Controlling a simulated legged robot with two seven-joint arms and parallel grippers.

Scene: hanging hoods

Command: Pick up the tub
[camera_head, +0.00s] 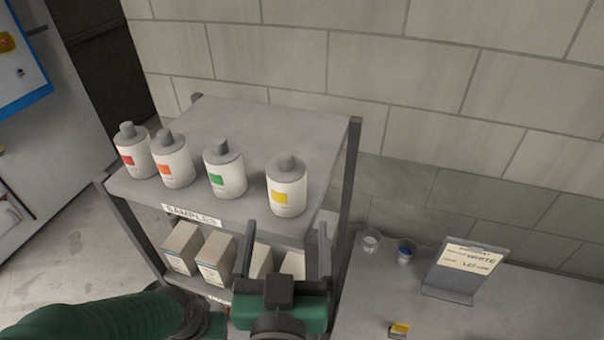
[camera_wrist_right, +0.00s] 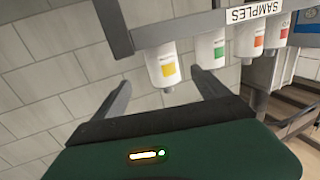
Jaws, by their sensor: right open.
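Two small tub-like cups stand on the grey bench at the right in the head view: a clear, pale one (camera_head: 371,240) and one with blue in it (camera_head: 405,251). I cannot tell which is the tub. My right gripper (camera_head: 284,238) is open and empty, in front of the shelf unit and left of both cups, apart from them. In the right wrist view its two fingers (camera_wrist_right: 160,82) are spread, with the yellow-labelled bottle showing between them, beyond the tips. The cups do not show in that view. My left gripper is not in view.
Several white bottles with coloured labels, one yellow (camera_head: 287,186), stand on the shelf unit's top (camera_head: 262,130). White boxes (camera_head: 183,248) sit below, partly behind my gripper. On the bench (camera_head: 540,305) are a sign stand (camera_head: 465,268) and a small yellow-topped item (camera_head: 400,329). The bench's right part is clear.

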